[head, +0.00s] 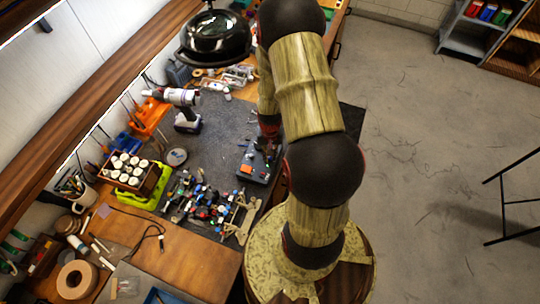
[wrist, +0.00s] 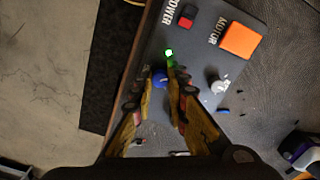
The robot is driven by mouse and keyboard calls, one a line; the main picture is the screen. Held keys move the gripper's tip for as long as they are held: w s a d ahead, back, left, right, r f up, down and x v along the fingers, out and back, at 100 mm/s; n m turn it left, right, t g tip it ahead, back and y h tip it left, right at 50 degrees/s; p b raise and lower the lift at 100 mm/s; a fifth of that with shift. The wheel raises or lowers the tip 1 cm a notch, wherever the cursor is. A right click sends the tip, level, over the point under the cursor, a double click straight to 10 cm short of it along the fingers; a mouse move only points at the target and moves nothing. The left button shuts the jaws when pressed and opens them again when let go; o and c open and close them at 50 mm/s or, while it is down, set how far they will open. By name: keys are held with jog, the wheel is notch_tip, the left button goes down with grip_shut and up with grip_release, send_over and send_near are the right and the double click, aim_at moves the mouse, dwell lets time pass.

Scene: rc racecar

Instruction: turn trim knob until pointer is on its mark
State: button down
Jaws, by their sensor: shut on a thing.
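The grey control box (wrist: 205,50) lies on the dark bench mat, and it also shows in the head view (head: 257,177). A blue knob (wrist: 160,80) on the box sits between the fingertips of my gripper (wrist: 161,80). The gripper is shut on this blue knob, which the fingers partly cover. A green light (wrist: 169,53) glows just beyond the fingertips.
The box also has a red switch (wrist: 186,16) under POWER and an orange block (wrist: 240,40) by MOTOR. The bench edge and floor lie to the left in the wrist view. A racecar chassis (head: 205,205), a drill (head: 184,105) and a bottle rack (head: 133,170) crowd the bench.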

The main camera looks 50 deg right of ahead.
aim_at(270, 157)
dwell(0.5)
jog(key=c, duration=1.7)
grip_release()
jog(key=shift+c, duration=0.2)
notch_tip(270, 157, up, 12)
